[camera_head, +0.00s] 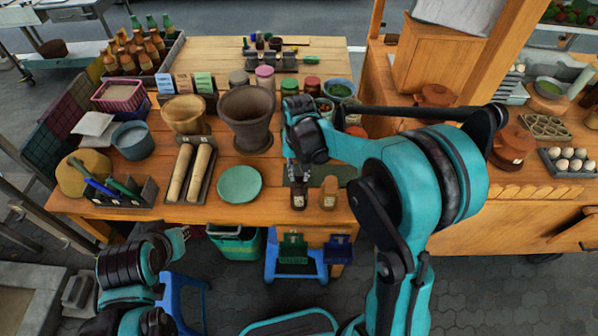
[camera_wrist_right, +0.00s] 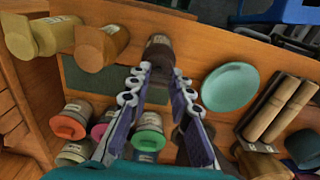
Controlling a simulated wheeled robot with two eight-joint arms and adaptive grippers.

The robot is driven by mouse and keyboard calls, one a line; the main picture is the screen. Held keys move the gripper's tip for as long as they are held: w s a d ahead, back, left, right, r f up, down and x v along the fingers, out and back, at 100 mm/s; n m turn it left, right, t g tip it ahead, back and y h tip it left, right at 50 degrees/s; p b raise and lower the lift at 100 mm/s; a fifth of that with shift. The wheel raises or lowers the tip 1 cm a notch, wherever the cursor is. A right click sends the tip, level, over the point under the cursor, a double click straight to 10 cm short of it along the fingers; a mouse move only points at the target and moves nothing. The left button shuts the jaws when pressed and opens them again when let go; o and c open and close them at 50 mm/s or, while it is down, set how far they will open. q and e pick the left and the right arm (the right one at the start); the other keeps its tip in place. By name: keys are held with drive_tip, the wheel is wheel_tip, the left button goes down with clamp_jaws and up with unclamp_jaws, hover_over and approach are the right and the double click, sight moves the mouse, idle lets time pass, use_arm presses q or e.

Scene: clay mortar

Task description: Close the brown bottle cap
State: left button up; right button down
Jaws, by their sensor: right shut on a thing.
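A dark brown bottle (camera_head: 298,200) stands near the table's front edge in the head view. It also shows in the wrist view (camera_wrist_right: 158,52), beyond my fingertips. My right gripper (camera_head: 298,172) comes down from above onto its top. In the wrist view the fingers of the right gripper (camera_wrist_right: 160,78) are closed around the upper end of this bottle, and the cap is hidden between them. A lighter brown bottle (camera_head: 329,192) stands just right of it. My left gripper (camera_head: 178,236) is low, in front of the table; its fingers are too unclear to read.
A green plate (camera_head: 240,184) lies left of the dark bottle. A large clay mortar (camera_head: 247,115) stands behind the plate. Several lidded jars (camera_wrist_right: 70,120) stand near the right gripper.

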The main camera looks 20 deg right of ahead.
sight(299, 189)
drive_tip(key=shift+s+a+f+t+h+b, duration=0.15)
drive_tip(key=shift+s+f+t+b, duration=0.15)
drive_tip(key=shift+t, duration=0.25)
drive_tip(key=shift+s+a+f+t+h+b, duration=0.15)
drive_tip(key=shift+s+t, duration=0.2)
drive_tip(key=shift+t, duration=0.2)
drive_tip(key=shift+s+f+t+h+b, duration=0.2)
drive_tip(key=shift+s+f+t+b, duration=0.2)
drive_tip(key=shift+t, duration=0.2)
drive_tip(key=shift+s+f+t+h+b, duration=0.2)
drive_tip(key=shift+f+t+b, duration=0.1)
drive_tip(key=shift+t+b, duration=0.25)
drive_tip(key=f+t+b, duration=0.1)
drive_tip(key=b, duration=0.1)
drive_tip(key=s+f+t+h+b, duration=0.1)
drive_tip(key=t+b, duration=0.1)
drive_tip(key=shift+a+t, duration=0.2)
drive_tip(key=shift+t, duration=0.05)
drive_tip(key=shift+f+t+b, duration=0.3)
drive_tip(key=shift+t+b, duration=0.4)
drive_tip(key=shift+b, duration=0.35)
drive_tip(key=shift+s, duration=0.1)
drive_tip(key=c, duration=1.4)
unclamp_jaws()
drive_tip(key=shift+o, duration=0.2)
